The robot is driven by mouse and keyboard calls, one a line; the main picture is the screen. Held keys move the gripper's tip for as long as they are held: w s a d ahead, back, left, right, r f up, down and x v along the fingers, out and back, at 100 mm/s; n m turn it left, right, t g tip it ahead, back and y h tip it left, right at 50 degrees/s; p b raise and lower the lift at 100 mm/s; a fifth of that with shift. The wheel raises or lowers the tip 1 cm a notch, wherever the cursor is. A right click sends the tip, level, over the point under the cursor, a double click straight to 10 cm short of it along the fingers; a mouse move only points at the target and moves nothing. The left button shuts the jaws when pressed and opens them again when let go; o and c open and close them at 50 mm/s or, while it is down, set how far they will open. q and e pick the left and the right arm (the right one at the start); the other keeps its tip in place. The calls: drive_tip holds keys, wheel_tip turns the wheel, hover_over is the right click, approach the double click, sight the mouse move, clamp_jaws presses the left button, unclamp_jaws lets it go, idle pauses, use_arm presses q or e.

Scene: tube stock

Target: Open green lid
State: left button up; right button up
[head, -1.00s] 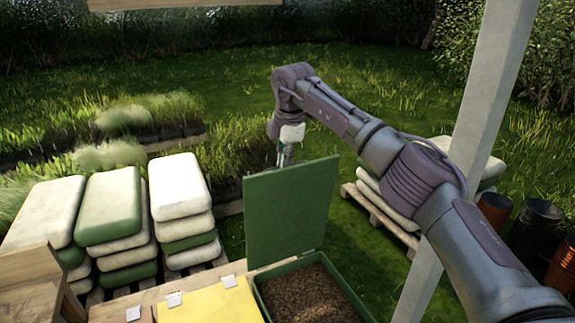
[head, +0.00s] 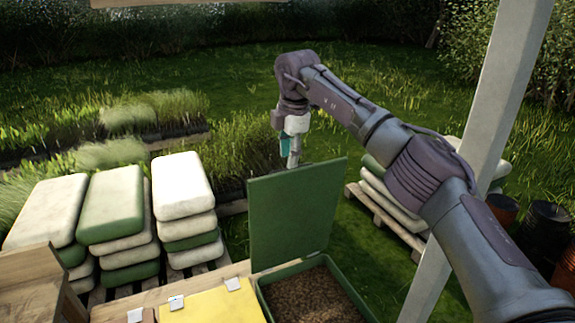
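The green lid (head: 292,212) stands upright, raised at the back edge of the green bin (head: 350,291). The bin is open and shows brown granular contents (head: 310,292). My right gripper (head: 292,162) points down just above and behind the lid's top edge. The lid hides its lowest part, and I cannot tell whether its fingers are open or whether it touches the lid. My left gripper is not in view.
A yellow lid (head: 212,303) is shut beside the green bin. Stacked sacks (head: 182,185) stand on pallets at left, with more sacks (head: 385,190) at right. A pale post (head: 480,150) rises close to my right arm. Grass behind is open.

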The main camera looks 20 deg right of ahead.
wheel_tip(320, 180, up, 7)
drive_tip(key=s, duration=0.1)
drive_tip(key=shift+s, duration=0.2)
drive_tip(key=shift+a, duration=0.1)
